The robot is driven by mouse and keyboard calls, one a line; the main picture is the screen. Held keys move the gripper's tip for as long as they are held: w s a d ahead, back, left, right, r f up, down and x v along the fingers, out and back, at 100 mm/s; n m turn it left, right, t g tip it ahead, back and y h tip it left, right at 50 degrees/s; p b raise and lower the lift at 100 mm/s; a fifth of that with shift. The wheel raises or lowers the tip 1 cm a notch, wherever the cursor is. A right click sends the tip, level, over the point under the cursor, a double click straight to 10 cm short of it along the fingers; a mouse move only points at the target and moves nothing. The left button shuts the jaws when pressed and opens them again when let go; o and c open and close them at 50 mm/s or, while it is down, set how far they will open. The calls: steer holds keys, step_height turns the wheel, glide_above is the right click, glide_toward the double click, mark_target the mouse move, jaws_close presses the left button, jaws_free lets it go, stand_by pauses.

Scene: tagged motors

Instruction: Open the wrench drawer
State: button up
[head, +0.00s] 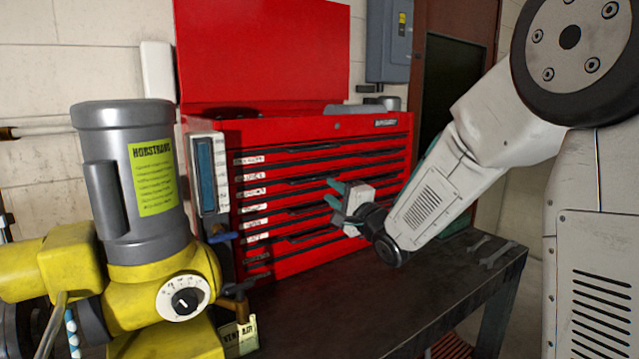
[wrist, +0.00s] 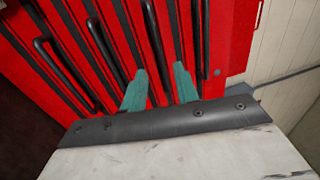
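The red tool chest (head: 390,130) stands on a dark workbench, with several shut drawers stacked in its front. White labels (head: 252,176) run down the drawers' left side; their writing is too small to read, so I cannot tell which one is the wrench drawer. My gripper (head: 331,194) is in front of the drawers, its two teal fingers apart and empty. In the wrist view the chest's red front (wrist: 215,35) appears turned sideways, with long black handles (wrist: 62,66). My gripper (wrist: 160,68) points at the drawer front there; contact with a handle cannot be told.
A grey and yellow motor (head: 125,200) with a green label stands at the left, close to the chest. Two wrenches (head: 497,255) lie on the workbench (head: 350,310) at the right. The benchtop before the chest is mostly clear. The chest's lid (head: 262,55) is raised.

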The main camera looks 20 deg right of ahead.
mark_target(317, 180)
steer(key=x, duration=0.6)
steer(key=shift+w+a+r, duration=0.1)
steer(key=shift+w, duration=0.2)
jaws_close()
